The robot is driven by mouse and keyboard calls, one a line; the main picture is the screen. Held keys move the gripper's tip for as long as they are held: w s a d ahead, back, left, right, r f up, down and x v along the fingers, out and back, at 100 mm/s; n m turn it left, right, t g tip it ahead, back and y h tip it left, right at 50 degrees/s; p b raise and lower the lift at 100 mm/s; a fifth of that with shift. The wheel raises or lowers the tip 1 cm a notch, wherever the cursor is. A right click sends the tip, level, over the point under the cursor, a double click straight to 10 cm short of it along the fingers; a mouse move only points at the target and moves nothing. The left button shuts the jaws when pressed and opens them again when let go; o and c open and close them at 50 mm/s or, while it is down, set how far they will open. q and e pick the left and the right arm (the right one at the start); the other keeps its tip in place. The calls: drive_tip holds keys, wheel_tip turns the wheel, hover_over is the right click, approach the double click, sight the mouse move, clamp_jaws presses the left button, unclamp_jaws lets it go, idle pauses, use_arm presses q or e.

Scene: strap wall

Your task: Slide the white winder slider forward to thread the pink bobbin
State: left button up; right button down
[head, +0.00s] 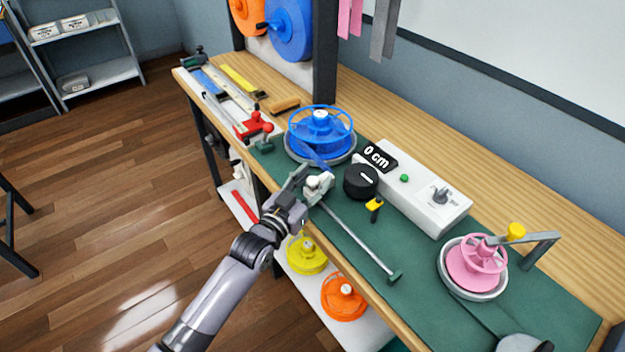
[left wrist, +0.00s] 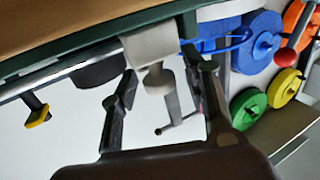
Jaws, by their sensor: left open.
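The white winder slider (head: 318,183) sits at the far left end of a thin metal rail (head: 352,236) on the green mat. The rail runs to a dark green end stop near the table's front edge. My left gripper (head: 303,190) is open at the slider. In the left wrist view the slider's pale block (left wrist: 150,45) and its stem show between the two spread fingers (left wrist: 162,72); I see no clear grip on it. The pink bobbin (head: 470,268) sits in a grey round holder at the right. My right gripper is not in view.
A blue reel (head: 322,128) stands behind the slider. A white box (head: 425,198) with a "0 cm" display and a black knob (head: 361,181) stand beside the rail. A small yellow-black lever (head: 374,207) is close to the rail. Yellow (head: 306,255) and orange (head: 343,298) reels lie below.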

use_arm(q)
drive_tip(key=shift+c, duration=0.5)
clamp_jaws()
